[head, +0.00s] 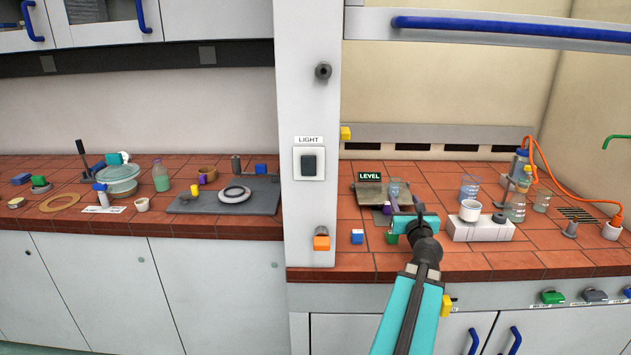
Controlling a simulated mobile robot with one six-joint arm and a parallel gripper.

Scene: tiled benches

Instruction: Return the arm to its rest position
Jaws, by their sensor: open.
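My arm (411,312), teal and dark grey, reaches up from the lower right of the head view over the front edge of the right bench. My gripper (407,205) is at its end, above the bench tiles and pointing away from me. Its jaws are open. A small clear glass vessel (395,187) shows just beyond the jaws, and a small green item (391,237) shows just left of the gripper. I see nothing held, though the wrist hides part of the jaws.
A white block with a white cup (470,210) stands close right of my gripper. Glass bottles and an orange hose (562,182) are farther right. A white pillar (310,95) divides the benches. The raised sash (490,28) spans above.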

